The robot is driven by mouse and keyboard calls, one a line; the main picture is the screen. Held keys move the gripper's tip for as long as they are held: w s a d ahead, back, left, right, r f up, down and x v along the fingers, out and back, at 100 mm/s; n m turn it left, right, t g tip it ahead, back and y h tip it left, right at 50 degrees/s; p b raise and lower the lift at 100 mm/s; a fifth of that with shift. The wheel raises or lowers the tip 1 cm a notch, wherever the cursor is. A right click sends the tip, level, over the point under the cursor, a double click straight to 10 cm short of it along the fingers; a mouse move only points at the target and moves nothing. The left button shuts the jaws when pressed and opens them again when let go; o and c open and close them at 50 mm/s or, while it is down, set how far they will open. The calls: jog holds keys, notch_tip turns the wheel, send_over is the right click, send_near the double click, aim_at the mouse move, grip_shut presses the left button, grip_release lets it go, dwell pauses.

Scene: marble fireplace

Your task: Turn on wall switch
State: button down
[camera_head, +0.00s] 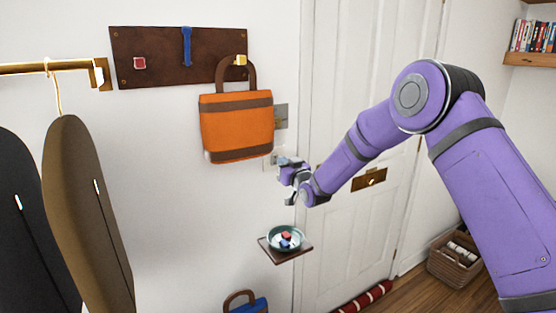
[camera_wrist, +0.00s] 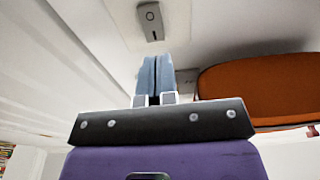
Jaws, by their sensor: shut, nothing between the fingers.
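Two small plates are on the white wall beside the door frame. A grey plate (camera_head: 281,115) sits at the right edge of the orange bag; in the wrist view it is partly hidden behind my fingers (camera_wrist: 187,80). A lower plate (camera_head: 268,163) is partly hidden by my gripper; the wrist view shows it with a round mark and a small slot (camera_wrist: 151,20). I cannot tell for sure which one is the wall switch, or its state. My gripper (camera_head: 283,162) is shut and empty in front of the lower plate. Its fingertips (camera_wrist: 155,62) point at the wall; contact is not clear.
The orange bag (camera_head: 237,125) hangs from a dark hook board (camera_head: 160,55) close to the gripper. A small shelf (camera_head: 290,255) with a bowl (camera_head: 286,238) juts out below. The white door (camera_head: 365,100) stands to the right, with a basket (camera_head: 455,260) on the floor.

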aim_at(275, 155)
jog(key=shift+x, duration=1.8)
jog(key=shift+w+a+r+g, duration=0.15)
jog(key=shift+w+r+g, duration=0.05)
jog(key=shift+r+g, duration=0.1)
jog(key=shift+f, duration=0.1)
